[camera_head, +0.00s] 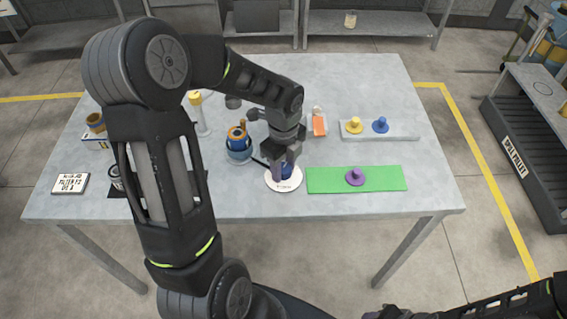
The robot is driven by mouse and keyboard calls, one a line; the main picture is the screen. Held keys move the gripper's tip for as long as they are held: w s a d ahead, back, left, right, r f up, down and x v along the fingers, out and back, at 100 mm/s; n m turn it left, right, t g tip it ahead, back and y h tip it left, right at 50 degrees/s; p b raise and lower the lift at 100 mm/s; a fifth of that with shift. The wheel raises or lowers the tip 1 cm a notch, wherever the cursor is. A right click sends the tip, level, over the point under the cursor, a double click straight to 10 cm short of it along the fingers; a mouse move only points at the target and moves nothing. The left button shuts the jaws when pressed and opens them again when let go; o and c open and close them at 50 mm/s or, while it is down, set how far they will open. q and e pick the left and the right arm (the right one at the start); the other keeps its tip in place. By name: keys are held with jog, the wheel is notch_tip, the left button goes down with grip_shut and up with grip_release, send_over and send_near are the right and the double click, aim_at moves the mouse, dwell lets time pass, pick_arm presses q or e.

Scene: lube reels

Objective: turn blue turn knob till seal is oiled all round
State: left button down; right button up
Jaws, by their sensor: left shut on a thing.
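The blue turn knob (287,171) stands on a round white plate (284,184) near the front middle of the table. My left gripper (281,161) reaches down from above and is shut on the knob, hiding much of it. I cannot make out the seal or any oil on it. My right arm shows at the bottom right edge; its gripper (384,313) is only partly in the picture, away from the table, and its fingers are not clear.
A green mat (325,180) with a purple knob (355,177) lies right of the plate. Yellow (354,125) and blue (380,125) knobs stand on a grey strip behind. A blue pot (239,149) stands close left of my gripper. A label card (71,184) lies at the far left.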

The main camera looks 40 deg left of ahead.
aim_at(283, 168)
pick_arm(q)
jog(key=m+p, duration=0.2)
jog(key=m, duration=0.2)
jog(key=shift+r, duration=0.15)
jog(key=shift+m+p, duration=0.65)
jog(key=shift+m, duration=0.45)
jog(key=c, duration=0.9)
grip_release()
notch_tip(283, 168, up, 8)
jog(key=shift+f, duration=0.2)
jog(key=shift+f, duration=0.1)
